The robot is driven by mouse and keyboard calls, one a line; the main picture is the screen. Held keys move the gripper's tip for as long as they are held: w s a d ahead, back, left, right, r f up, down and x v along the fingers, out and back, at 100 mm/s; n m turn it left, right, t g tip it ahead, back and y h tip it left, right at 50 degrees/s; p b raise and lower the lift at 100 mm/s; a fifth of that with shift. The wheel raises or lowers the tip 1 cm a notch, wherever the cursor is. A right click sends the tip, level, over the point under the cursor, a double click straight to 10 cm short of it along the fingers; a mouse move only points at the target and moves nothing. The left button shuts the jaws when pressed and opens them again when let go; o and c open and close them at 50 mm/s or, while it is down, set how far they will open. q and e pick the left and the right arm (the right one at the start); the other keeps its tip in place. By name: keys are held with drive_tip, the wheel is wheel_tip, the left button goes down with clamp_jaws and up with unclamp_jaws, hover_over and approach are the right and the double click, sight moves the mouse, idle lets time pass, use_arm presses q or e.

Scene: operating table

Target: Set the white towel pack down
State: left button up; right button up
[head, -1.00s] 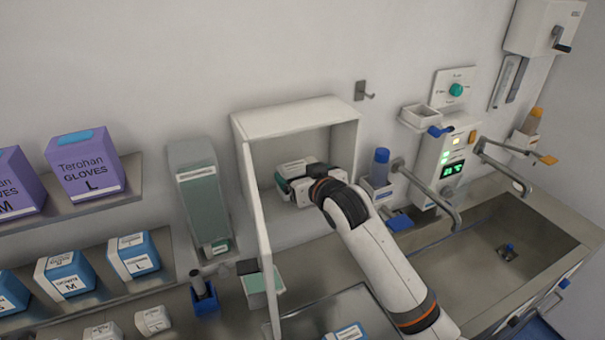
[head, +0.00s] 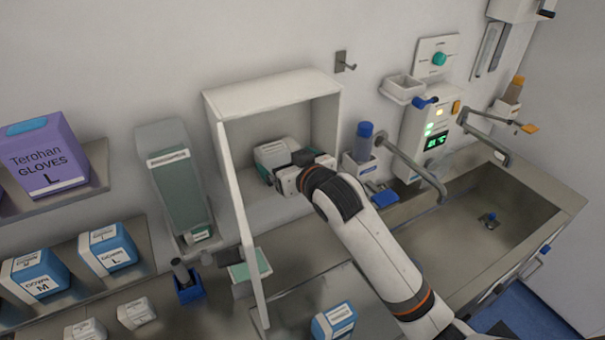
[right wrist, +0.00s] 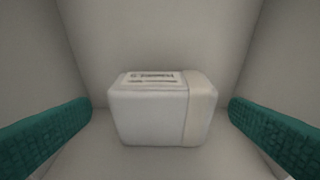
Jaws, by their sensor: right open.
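The white towel pack (right wrist: 150,112) is a small white block with a printed label and a beige band at its right end. It stands upright on the floor of the open white wall cabinet (head: 275,95). In the head view the pack (head: 273,152) is partly hidden by my right gripper (head: 272,168), which reaches into the cabinet. In the right wrist view, the teal fingers of my right gripper (right wrist: 160,125) are open, one on each side of the pack, with a visible gap to each. My left gripper is not in view.
The open cabinet door (head: 240,225) stands left of my right arm. A blue-capped bottle (head: 364,140) and a metal faucet (head: 415,165) are to the right, by the sink (head: 490,225). A blue-and-white box (head: 334,321) lies on the counter below.

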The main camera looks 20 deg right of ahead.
drive_tip(key=b+v, duration=0.1)
drive_tip(key=v, duration=0.8)
drive_tip(key=shift+b, duration=0.4)
drive_tip(key=shift+w, duration=0.1)
